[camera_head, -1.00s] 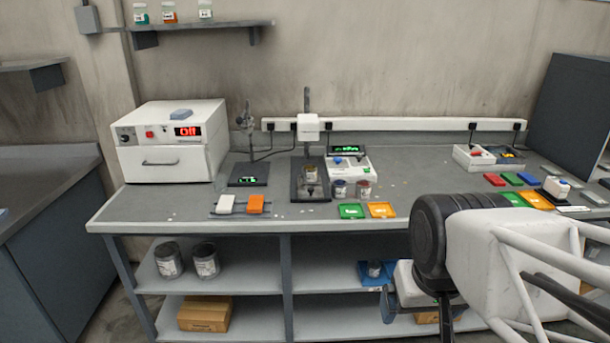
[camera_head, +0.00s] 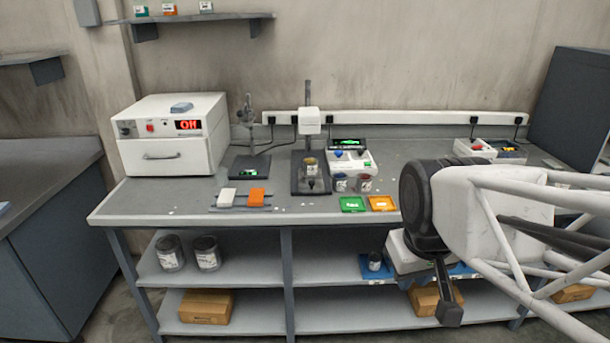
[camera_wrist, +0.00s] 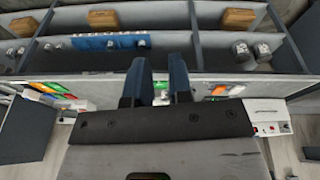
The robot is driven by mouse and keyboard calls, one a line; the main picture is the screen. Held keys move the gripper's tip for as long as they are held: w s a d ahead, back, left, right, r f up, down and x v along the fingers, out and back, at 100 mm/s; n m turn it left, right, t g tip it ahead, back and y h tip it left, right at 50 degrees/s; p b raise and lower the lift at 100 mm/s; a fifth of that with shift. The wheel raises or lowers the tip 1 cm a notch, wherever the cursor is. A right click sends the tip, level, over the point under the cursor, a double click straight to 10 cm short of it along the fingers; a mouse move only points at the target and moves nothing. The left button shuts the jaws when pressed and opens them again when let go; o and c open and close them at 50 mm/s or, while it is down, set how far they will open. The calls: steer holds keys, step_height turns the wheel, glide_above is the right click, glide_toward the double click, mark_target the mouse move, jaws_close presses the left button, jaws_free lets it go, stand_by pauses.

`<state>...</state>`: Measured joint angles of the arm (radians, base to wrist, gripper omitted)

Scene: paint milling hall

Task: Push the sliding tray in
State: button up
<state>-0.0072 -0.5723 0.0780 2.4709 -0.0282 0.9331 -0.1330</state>
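A long blue tray-like piece (camera_head: 366,266) with a small dark jar lies on the upper shelf under the right half of the bench. My arm covers much of it; blue also shows right of the arm. In the wrist view, which looks inverted, the blue piece (camera_wrist: 100,41) has pale marks along one edge. I cannot tell for certain whether this is the sliding tray, or how far it sticks out. My gripper (camera_head: 447,312) hangs in front of the shelves, apart from them.
The bench top (camera_head: 420,153) carries a white oven (camera_head: 171,137) with its front closed, a stand, and green and orange dishes. Jars (camera_head: 169,254) and cardboard boxes (camera_head: 206,306) sit on the shelves. A dark upright divider (camera_head: 288,275) splits the shelves.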

steer(key=w+r+n, duration=0.1)
steer(key=w+n, duration=0.1)
steer(key=w, duration=0.2)
steer(key=w+a+r+n, duration=0.1)
steer(key=w+n, duration=0.1)
steer(key=w, duration=0.3)
steer(key=w+r+n, duration=0.1)
steer(key=w+n, duration=0.1)
steer(key=w, duration=0.2)
steer(key=shift+w+a+n, duration=0.15)
steer(key=shift+a+n, duration=0.15)
steer(key=shift+a, duration=0.05)
jaws_close()
steer(key=w+a+f+n, duration=0.1)
steer(key=w+a+n, duration=0.3)
steer(key=w, duration=0.6)
steer(key=w+a+f+n+h, duration=0.1)
steer(key=w+f+n, duration=0.1)
steer(key=w+n, duration=0.5)
steer(key=w+a+f+n, duration=0.1)
steer(key=w+a+n, duration=0.2)
steer(key=w, duration=0.9)
steer(key=w+a+f+n, duration=0.3)
steer(key=w+f+n, duration=0.1)
steer(key=w, duration=0.3)
steer(key=w+a+f+n, duration=0.4)
steer(key=w, duration=0.3)
steer(key=shift+t, duration=0.3)
